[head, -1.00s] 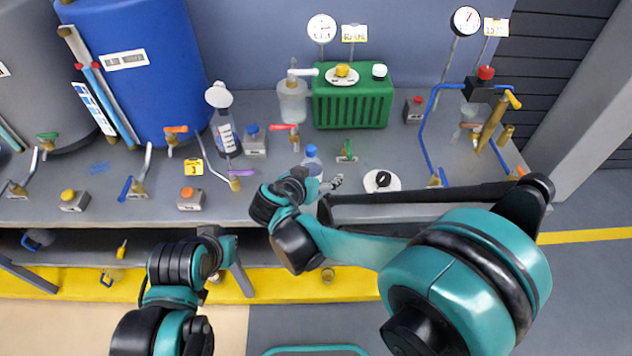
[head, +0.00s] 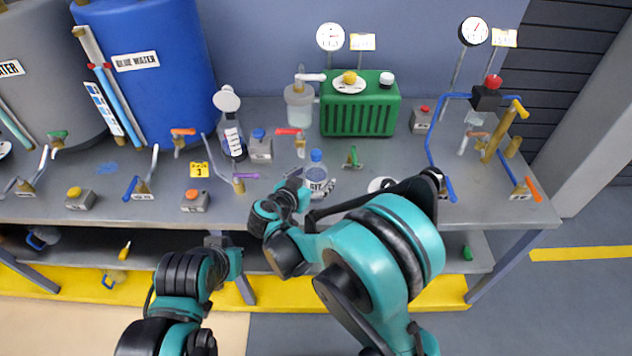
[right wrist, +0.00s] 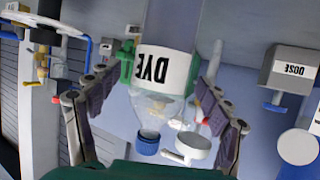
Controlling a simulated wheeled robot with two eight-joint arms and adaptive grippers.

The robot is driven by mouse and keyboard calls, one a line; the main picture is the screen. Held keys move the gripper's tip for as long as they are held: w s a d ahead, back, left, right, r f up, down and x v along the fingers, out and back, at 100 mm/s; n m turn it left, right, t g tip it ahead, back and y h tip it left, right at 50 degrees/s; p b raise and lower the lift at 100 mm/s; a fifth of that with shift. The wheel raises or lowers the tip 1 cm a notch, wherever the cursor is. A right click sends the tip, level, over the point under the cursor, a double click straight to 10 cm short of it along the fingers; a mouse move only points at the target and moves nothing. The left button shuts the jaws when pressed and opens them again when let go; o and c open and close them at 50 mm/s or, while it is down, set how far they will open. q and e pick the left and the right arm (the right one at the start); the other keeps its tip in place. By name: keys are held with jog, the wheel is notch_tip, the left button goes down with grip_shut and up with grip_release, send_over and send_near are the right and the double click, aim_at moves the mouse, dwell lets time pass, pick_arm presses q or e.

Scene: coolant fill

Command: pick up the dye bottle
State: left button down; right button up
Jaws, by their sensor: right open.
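The dye bottle (head: 316,176) is clear, with a blue cap and a white label. It stands on the grey bench in the head view, near its front edge. In the right wrist view it appears upside down, with its DYE label (right wrist: 165,68) and blue cap (right wrist: 147,145) showing. My right gripper (head: 312,184) is open, with its fingers on either side of the bottle; contact cannot be told. Its dark finger pads also show in the right wrist view (right wrist: 152,112). My left gripper (head: 222,246) is low at the bench front, and its fingers are not clear.
A green tank (head: 360,115) stands behind the bottle. A round white piece (head: 382,185) is right of it, partly behind my right arm. A green-handled valve (head: 352,158) and a red-handled valve (head: 292,133) are close by. A blue barrel (head: 150,70) stands at the left.

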aim_at(316, 167)
jog(key=shift+x, duration=0.85)
jog(key=shift+s, duration=0.1)
jog(key=shift+c, duration=0.5)
jog(key=c, duration=1.6)
jog(key=shift+o, duration=0.2)
jog(key=shift+r, duration=0.5)
jog(key=r+p, duration=0.1)
jog(key=r, duration=0.1)
jog(key=r+p, duration=0.1)
jog(key=r, duration=0.1)
jog(key=shift+s+d+p, duration=0.2)
jog(key=shift+p, duration=0.1)
jog(key=s+d+r+p, duration=0.3)
jog(key=s+d+r, duration=0.3)
jog(key=s+d, duration=0.1)
jog(key=shift+s, duration=0.7)
